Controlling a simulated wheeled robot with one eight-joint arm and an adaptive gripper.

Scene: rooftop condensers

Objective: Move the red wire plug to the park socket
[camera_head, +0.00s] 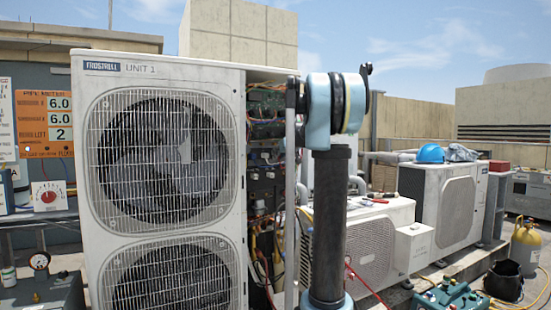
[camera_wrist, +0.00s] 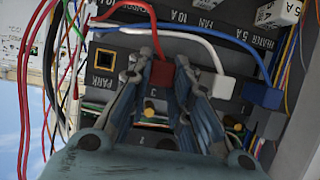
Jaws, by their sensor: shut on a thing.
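In the wrist view, the red plug (camera_wrist: 162,74) sits between the fingertips of my gripper (camera_wrist: 163,84), which is shut on it. Its red wire (camera_wrist: 128,9) arcs up and to the left. The park socket (camera_wrist: 104,62) is a square opening with a yellowish rim, left of the gripper, with the label PARK below it. It is empty. I cannot tell whether the red plug is seated in a socket, because the fingers hide its front. In the head view, my arm hides the gripper.
A white plug (camera_wrist: 224,89) and a blue plug (camera_wrist: 262,96) are right of my gripper, their wires crossing above. Loose wires hang at the left of the wrist view. In the head view, the condenser cabinet (camera_head: 160,58) stands left of my arm, with wiring (camera_head: 266,120) in its open side.

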